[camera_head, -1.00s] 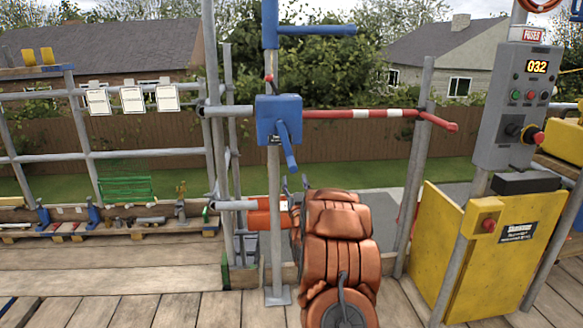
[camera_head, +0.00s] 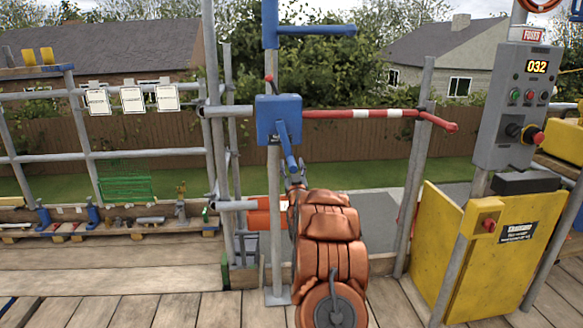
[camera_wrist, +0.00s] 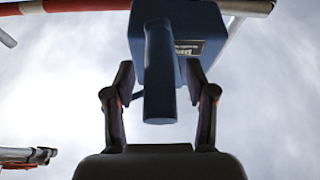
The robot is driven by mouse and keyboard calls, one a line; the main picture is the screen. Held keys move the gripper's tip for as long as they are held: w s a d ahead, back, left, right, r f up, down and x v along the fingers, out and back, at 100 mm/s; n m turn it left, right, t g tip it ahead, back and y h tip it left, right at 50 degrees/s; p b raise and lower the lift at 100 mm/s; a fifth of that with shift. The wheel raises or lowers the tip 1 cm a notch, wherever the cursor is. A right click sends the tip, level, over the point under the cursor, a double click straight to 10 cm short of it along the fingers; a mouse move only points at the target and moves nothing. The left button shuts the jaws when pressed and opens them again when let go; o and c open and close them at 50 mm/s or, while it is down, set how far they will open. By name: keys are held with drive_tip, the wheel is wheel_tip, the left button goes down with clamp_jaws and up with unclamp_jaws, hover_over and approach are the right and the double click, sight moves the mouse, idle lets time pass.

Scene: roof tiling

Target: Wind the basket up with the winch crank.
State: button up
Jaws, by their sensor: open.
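The winch (camera_head: 279,118) is a blue box on a grey upright post. Its blue crank (camera_head: 287,150) hangs down and slightly to the right from the box. My gripper (camera_head: 296,176) is at the lower end of the crank, partly hidden by my copper-coloured arm. In the wrist view, the winch (camera_wrist: 205,32) is seen from below, and the crank's handle (camera_wrist: 160,75) points toward my palm. My gripper (camera_wrist: 161,100) is open, with one finger on each side of the handle and visible gaps between. I cannot make out the basket for certain.
A red and white bar (camera_head: 370,114) runs right from the post. A grey control box (camera_head: 515,105) reading 032 and a yellow panel (camera_head: 500,250) stand at the right. A green wire mesh rack (camera_head: 126,187) is at the left. The plank deck (camera_head: 130,310) is clear at front left.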

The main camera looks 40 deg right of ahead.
clamp_jaws()
idle(0.5)
